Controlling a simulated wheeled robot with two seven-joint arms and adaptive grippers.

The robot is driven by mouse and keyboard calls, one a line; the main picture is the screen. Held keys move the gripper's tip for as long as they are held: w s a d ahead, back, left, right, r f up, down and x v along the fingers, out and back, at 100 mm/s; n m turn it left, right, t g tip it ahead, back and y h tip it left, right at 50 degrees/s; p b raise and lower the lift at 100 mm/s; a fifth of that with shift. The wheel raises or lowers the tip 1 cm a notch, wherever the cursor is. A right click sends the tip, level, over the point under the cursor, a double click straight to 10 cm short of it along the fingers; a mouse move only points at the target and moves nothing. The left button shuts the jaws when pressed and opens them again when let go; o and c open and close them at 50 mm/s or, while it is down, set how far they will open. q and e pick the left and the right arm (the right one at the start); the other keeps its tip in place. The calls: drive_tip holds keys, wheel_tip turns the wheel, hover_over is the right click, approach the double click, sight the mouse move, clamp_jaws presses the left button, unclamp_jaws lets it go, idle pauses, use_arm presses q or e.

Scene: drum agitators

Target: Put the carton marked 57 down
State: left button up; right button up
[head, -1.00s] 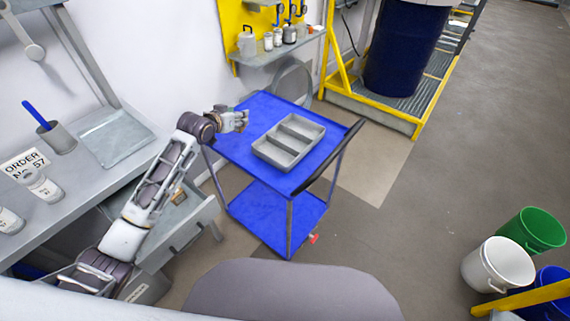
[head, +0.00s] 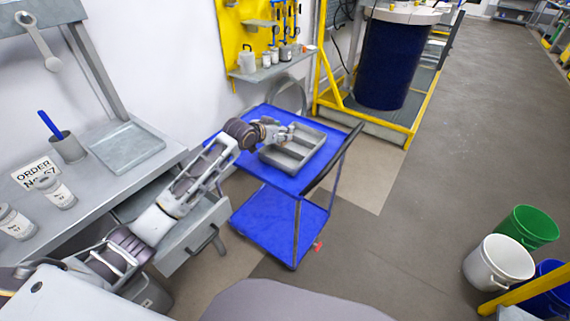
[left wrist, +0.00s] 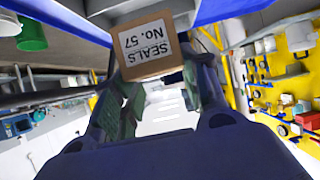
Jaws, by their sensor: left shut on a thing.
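My left gripper (head: 285,132) reaches over the blue cart (head: 247,165), at the far left part of the grey divided tray (head: 309,136). In the left wrist view my left gripper (left wrist: 160,82) is shut on a brown carton (left wrist: 148,66) with a white label reading SEALS No. 57. That view is upside down, with the tray's grey underside or wall (left wrist: 112,7) close beside the carton. The carton cannot be made out in the head view. I cannot tell whether it touches the tray. My right gripper is not in view.
The grey bench (head: 95,200) at left holds an ORDER No. 57 card (head: 36,173), labelled jars (head: 57,192) and a shallow tray (head: 127,147). An open drawer (head: 190,237) juts out below. A dark blue drum (head: 391,62) stands behind the cart.

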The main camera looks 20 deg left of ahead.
sight(278, 145)
use_arm(q)
drive_tip(key=shift+f, duration=0.65)
wheel_tip(278, 145, down, 4)
drive_tip(key=shift+f, duration=0.85)
wheel_tip(278, 145, down, 2)
drive_tip(key=shift+f, duration=0.55)
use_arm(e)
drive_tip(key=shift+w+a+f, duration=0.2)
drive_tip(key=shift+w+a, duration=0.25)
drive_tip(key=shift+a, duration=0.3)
